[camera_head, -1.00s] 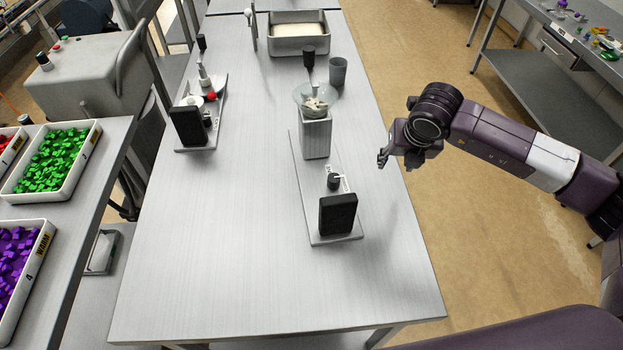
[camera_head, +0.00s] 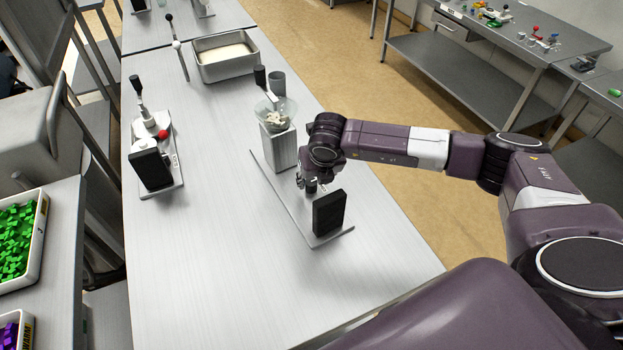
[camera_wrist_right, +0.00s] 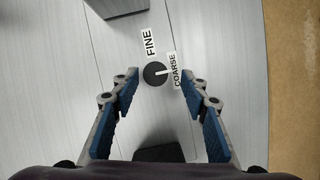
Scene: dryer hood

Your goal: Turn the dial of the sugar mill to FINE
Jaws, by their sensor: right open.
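The sugar mill has a grey block (camera_head: 283,150) under a glass bowl (camera_head: 275,112) of pale lumps, and a black box (camera_head: 328,213), on a thin base plate. Its dark round dial (camera_wrist_right: 154,74) shows in the right wrist view, with a white pointer aimed right at the COARSE label (camera_wrist_right: 177,70). The FINE label (camera_wrist_right: 151,42) is above the dial. My right gripper (camera_head: 307,182) is over the dial area, between block and black box. In the wrist view its blue-padded fingers (camera_wrist_right: 158,78) are open, one either side of the dial. My left gripper is out of view.
Another machine with a black box (camera_head: 151,169) and a red knob stands at left on the table. A metal tray (camera_head: 226,57) of pale powder and a grey cup (camera_head: 277,82) are farther back. The table's middle and front are clear.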

